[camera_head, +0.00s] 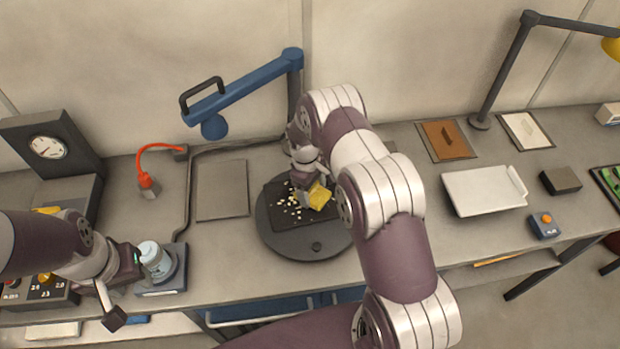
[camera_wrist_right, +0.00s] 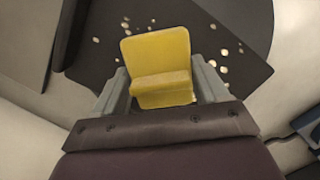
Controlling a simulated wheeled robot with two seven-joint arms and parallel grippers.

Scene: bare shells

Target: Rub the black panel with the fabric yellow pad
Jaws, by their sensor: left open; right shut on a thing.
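The black panel (camera_head: 284,212) lies on a round dark turntable-like stand (camera_head: 275,241) at the middle of the bench, with several pale flakes scattered on it. The yellow pad (camera_head: 320,196) is at the panel's right part, and it also shows in the right wrist view (camera_wrist_right: 157,60). My right gripper (camera_head: 309,197) is shut on the pad, one finger on each side, over the panel. I cannot tell whether the pad touches the panel. My left gripper (camera_head: 126,302) is open and empty at the lower left, near the bench's front edge; its fingers are partly hidden.
A blue lamp-like arm (camera_head: 240,85) stands behind the panel. A grey sheet (camera_head: 221,190) lies left of it, and a white tray (camera_head: 484,191) to the right. A red flexible lamp (camera_head: 147,182) is at the left.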

